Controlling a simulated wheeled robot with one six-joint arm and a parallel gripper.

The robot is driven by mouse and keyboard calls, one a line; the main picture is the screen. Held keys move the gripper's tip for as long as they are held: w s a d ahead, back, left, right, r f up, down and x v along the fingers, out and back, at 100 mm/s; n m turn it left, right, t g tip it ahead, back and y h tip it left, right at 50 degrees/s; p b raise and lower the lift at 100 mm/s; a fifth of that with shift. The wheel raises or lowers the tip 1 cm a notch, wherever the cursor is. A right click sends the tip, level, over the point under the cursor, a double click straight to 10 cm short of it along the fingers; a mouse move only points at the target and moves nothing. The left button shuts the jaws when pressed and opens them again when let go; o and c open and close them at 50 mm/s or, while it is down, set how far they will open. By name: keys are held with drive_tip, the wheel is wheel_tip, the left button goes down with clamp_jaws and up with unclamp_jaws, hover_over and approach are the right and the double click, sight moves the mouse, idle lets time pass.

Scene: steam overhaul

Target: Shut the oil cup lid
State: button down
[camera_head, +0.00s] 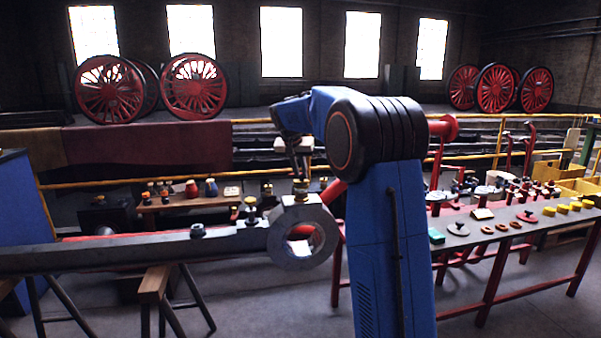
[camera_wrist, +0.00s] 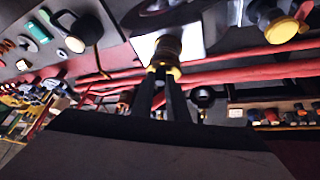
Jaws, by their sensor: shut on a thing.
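The oil cup (camera_head: 301,188) is a small brass piece standing upright on top of the grey round end of a long steel rod. My gripper (camera_head: 299,172) reaches down to it from above. In the wrist view, the two dark fingers of my gripper (camera_wrist: 167,88) are close together, shut on the brass lid at the top of the oil cup (camera_wrist: 166,52). The fingers partly hide the lid, and I cannot tell whether it is seated flush.
The steel rod (camera_head: 130,251) rests on trestles (camera_head: 155,284). A parts bench (camera_head: 470,239) is at right, and a low wooden bench (camera_head: 185,204) is behind the rod.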

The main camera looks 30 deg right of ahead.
drive_tip(key=shift+s+a+f+t+h, duration=0.15)
drive_tip(key=shift+s+f+t+h, duration=0.3)
drive_tip(key=shift+t, duration=0.55)
drive_tip(key=c, duration=1.7)
unclamp_jaws()
drive_tip(key=v, duration=1.7)
drive_tip(key=shift+s+r, duration=0.1)
drive_tip(key=shift+r, duration=0.05)
drive_tip(key=shift+s, duration=0.1)
drive_tip(key=s+a+f+n+y, duration=0.1)
drive_tip(key=s+a+f, duration=0.3)
drive_tip(key=s+f, duration=0.4)
drive_tip(key=s+a+f+n+y, duration=0.2)
drive_tip(key=s+f, duration=0.7)
drive_tip(key=s, duration=1.1)
drive_tip(key=s+a+f+n+y, duration=0.2)
drive_tip(key=s+a+f+n, duration=0.3)
drive_tip(key=s, duration=0.9)
drive_tip(key=shift+s+a+f+g, duration=0.15)
drive_tip(key=shift+s+a+f, duration=0.05)
drive_tip(key=shift+a+f, duration=0.8)
drive_tip(key=shift+s+a+f+g, duration=0.2)
drive_tip(key=shift+a+f, duration=0.5)
drive_tip(key=shift+f, duration=0.55)
